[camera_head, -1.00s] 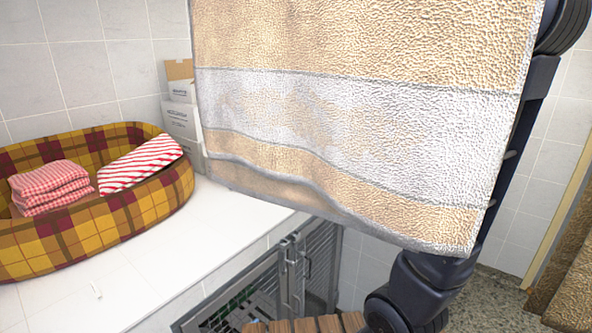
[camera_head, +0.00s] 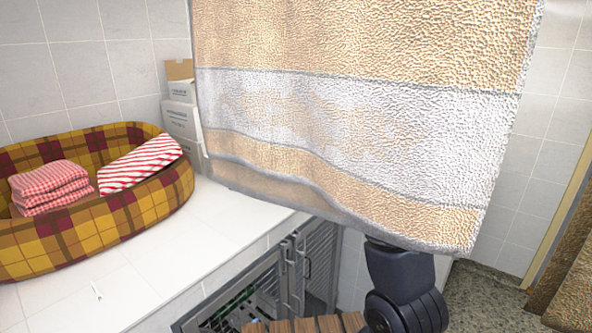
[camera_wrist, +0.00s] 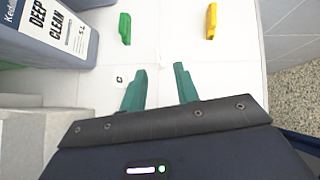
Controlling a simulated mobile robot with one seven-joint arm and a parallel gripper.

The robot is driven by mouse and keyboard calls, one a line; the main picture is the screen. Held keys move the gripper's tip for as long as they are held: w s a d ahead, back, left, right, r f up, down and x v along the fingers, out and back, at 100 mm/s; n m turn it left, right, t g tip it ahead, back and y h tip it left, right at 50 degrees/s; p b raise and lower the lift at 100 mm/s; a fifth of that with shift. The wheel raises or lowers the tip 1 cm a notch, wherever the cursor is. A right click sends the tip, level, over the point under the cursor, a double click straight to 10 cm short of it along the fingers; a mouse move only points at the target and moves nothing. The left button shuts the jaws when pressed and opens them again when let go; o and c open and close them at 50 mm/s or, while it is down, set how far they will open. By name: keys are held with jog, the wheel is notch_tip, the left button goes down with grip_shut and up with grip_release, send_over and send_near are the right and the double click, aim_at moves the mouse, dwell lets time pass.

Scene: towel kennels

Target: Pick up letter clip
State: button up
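In the wrist view my gripper (camera_wrist: 160,87) is open, its two teal fingers apart with nothing held between them. It is above a white surface (camera_wrist: 165,45). A green clip-like piece (camera_wrist: 125,28) lies ahead to the left and a yellow one (camera_wrist: 212,20) ahead to the right. A small pale piece with a dark mark (camera_wrist: 120,79) is just left of the left finger. I cannot tell for sure which of these is the letter clip. In the head view my gripper is hidden behind a hanging towel (camera_head: 360,110).
A jug labelled "DEEP CLEAN" (camera_wrist: 62,35) stands at the left of the wrist view. In the head view, a plaid pet bed (camera_head: 90,225) with folded cloths (camera_head: 50,185) is on the white counter (camera_head: 190,240). Boxes (camera_head: 182,115) stand behind; a metal kennel (camera_head: 270,290) is below.

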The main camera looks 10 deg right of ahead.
aim_at(297, 168)
jog(key=x, duration=1.1)
jog(key=shift+w+a+f, duration=0.1)
jog(key=shift+a+f, duration=0.2)
grip_shut()
